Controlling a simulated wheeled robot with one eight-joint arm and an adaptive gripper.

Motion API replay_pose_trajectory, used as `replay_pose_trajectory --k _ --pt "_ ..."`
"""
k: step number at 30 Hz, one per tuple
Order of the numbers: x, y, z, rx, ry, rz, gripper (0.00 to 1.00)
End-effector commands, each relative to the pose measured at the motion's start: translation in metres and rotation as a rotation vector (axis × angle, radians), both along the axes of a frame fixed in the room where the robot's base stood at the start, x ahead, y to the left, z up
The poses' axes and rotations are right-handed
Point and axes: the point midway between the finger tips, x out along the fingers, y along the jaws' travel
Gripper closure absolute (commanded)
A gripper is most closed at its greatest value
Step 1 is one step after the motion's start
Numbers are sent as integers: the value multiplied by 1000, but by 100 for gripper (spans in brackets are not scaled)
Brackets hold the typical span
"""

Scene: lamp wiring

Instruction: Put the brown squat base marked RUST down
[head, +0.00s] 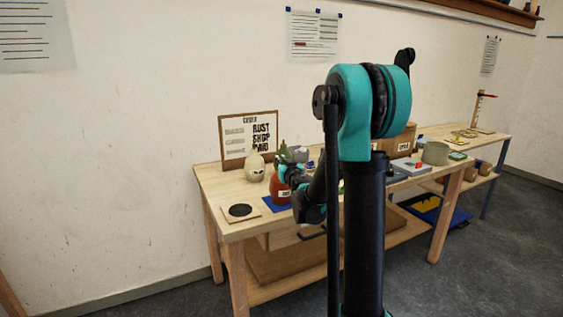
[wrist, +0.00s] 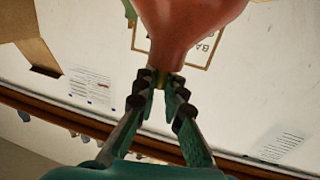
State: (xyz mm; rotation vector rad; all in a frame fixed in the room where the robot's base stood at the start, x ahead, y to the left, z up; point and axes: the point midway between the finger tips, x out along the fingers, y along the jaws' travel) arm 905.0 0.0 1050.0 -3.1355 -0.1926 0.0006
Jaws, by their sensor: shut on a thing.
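The brown squat base (head: 280,188) is a rounded reddish-brown body with a white label, too small to read, in the head view. It appears at the blue mat (head: 268,204) near the table's left end; I cannot tell whether it touches the mat. In the wrist view the base (wrist: 188,25) fills the top middle, its narrow neck between my fingers. My gripper (wrist: 160,92) is shut on that neck. In the head view my gripper (head: 289,172) reaches the base's top from the right and partly hides it.
A cream base (head: 254,168) stands left of the brown one, with a green item (head: 283,148) behind. A pale board with a black disc (head: 240,211) lies at the front left corner. A framed sign (head: 248,139) stands behind. My arm hides the table's middle.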

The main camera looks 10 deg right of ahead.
Motion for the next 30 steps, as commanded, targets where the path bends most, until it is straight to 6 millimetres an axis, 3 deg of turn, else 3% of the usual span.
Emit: replay_pose_trajectory --k 4,5,10,21,30 --pt "0 0 -2 0 0 0 100" --pt "0 0 -3 0 0 0 88" --pt "0 0 -2 0 0 0 70" --pt "-3 0 1 0 0 0 70" --pt "-56 -7 0 0 0 -1 70"
